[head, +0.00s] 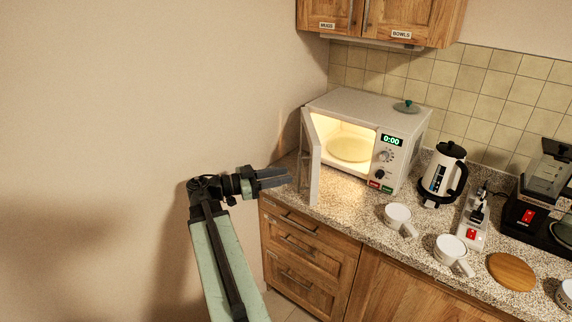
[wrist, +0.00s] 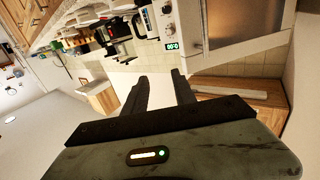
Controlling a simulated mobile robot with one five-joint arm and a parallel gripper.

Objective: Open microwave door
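The white microwave (head: 350,104) stands on the counter against the tiled wall. Its door (head: 312,160) is swung open at the left side, standing out toward the front. The lit inside shows a round pale plate (head: 349,149). My gripper (head: 289,176) is just left of the open door in the head view, fingers pointing right toward it; I cannot tell whether they touch. In the wrist view the two fingers (wrist: 162,88) are apart with nothing between them. Part of the microwave (wrist: 240,53) shows at the upper right there, with its green display (wrist: 172,45).
Right of the microwave on the granite counter (head: 358,204) are a kettle (head: 440,178), two white mugs (head: 397,215) (head: 450,248), a power strip (head: 474,215), a wooden disc (head: 511,271) and a coffee maker (head: 530,212). Drawers (head: 306,250) are below. A bare wall (head: 130,90) is left.

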